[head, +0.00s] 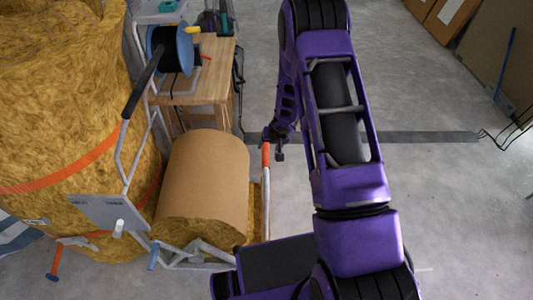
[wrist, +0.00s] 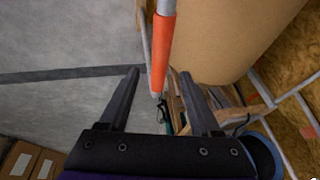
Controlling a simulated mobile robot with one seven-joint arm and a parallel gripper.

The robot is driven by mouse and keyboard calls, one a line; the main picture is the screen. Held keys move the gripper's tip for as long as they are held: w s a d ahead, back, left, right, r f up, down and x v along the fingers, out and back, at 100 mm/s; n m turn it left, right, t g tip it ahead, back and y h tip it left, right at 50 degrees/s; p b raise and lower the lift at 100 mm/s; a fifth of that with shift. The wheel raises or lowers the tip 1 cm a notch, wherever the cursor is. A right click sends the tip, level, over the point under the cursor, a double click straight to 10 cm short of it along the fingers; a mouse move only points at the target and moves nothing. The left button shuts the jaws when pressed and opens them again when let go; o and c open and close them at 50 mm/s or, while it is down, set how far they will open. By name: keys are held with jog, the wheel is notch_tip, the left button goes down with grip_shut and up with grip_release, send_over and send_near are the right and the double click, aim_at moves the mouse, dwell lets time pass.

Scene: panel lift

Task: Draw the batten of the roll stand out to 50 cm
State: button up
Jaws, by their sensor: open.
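The roll stand (head: 197,250) is a pale tubular frame left of my arm, carrying a roll (head: 203,180) of brown-faced yellow insulation. The batten (head: 266,205) is a pale bar along the roll's right side, with an orange sleeve (head: 265,156) near its far end. In the wrist view the orange sleeve (wrist: 161,55) runs down to the space between my fingertips. My gripper (head: 274,142) is open by the sleeve's far end; in the wrist view its two fingers (wrist: 159,76) stand on either side of the bar. I cannot tell whether they touch it.
A large insulation bale (head: 60,100) with orange straps stands at the left. A wooden bench (head: 205,85) with a blue reel (head: 172,50) is behind the roll. A dark strip (head: 430,137) crosses the floor. The floor to the right is open; boxes (head: 445,15) stand at the far right.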

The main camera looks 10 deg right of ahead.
aim_at(266, 151)
jog(key=x, duration=0.5)
jog(key=shift+w+f+b, duration=0.15)
jog(key=shift+f+b, duration=0.1)
jog(key=shift+b, duration=0.15)
grip_shut()
dwell(1.0)
